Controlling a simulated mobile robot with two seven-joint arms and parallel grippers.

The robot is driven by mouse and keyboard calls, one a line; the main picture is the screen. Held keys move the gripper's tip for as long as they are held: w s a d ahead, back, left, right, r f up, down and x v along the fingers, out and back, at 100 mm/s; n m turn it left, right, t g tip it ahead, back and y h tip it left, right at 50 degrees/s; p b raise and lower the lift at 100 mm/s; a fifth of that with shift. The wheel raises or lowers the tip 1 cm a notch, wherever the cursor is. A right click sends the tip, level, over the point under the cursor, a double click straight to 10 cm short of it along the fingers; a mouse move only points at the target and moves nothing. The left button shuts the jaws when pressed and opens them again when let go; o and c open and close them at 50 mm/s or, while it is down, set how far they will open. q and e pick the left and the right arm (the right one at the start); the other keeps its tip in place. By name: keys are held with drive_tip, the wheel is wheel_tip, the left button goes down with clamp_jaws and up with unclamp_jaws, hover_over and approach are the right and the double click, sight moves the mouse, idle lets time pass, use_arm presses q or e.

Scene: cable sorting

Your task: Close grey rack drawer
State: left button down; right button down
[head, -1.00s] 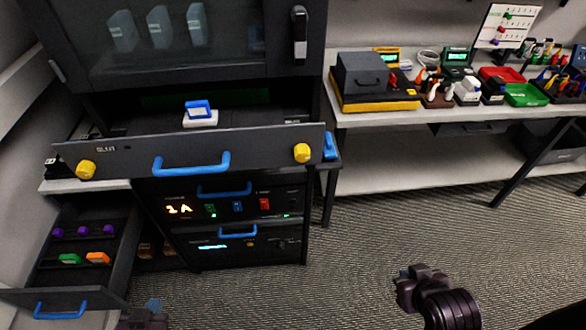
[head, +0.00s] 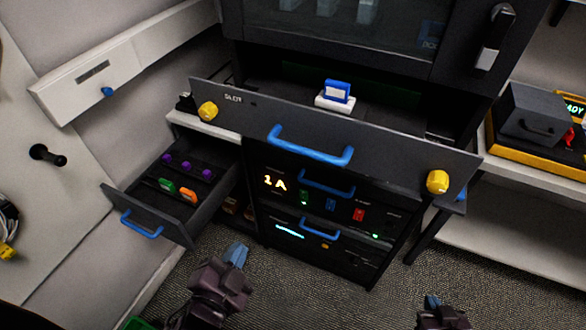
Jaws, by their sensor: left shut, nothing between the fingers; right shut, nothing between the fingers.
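A wide dark grey rack drawer (head: 378,146) stands pulled out of the rack, with a blue bar handle (head: 308,147) and a yellow knob at each end. A white and blue block (head: 336,96) shows behind its front panel. A smaller dark grey drawer (head: 152,216) at lower left is also open, with a blue handle, and holds purple, green and orange pieces. My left gripper (head: 236,254) is shut and empty, below and right of the small drawer, apart from it. My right gripper (head: 432,301) is shut and empty at the bottom edge, apart from the rack.
Rack units with blue handles and a lit display (head: 275,183) sit under the wide drawer. A pale bench (head: 500,213) with a dark box (head: 537,112) is at right. A white wall panel (head: 40,175) with a black knob is at left. Carpet between my grippers is clear.

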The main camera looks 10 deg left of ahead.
use_arm(q)
drive_tip(key=s+d+r+m+t+h+b, duration=0.1)
drive_tip(key=s+d+r+m+t+h, duration=0.15)
drive_tip(key=d+r+m, duration=0.6)
drive_tip(key=m+h+p, duration=0.1)
drive_tip(key=m+p, duration=0.2)
drive_tip(key=p, duration=0.1)
approach(306, 155)
drive_tip(key=shift+t, duration=0.45)
drive_tip(key=x, duration=0.5)
drive_tip(key=shift+w+d+f, duration=0.25)
drive_tip(key=shift+w, duration=0.05)
drive_tip(key=shift+p+x, duration=0.3)
drive_tip(key=shift+x, duration=0.55)
drive_tip(key=shift+w+f+n, duration=0.1)
drive_tip(key=shift+w+n, duration=0.05)
drive_tip(key=shift+n, duration=0.1)
drive_tip(key=shift+w, duration=0.1)
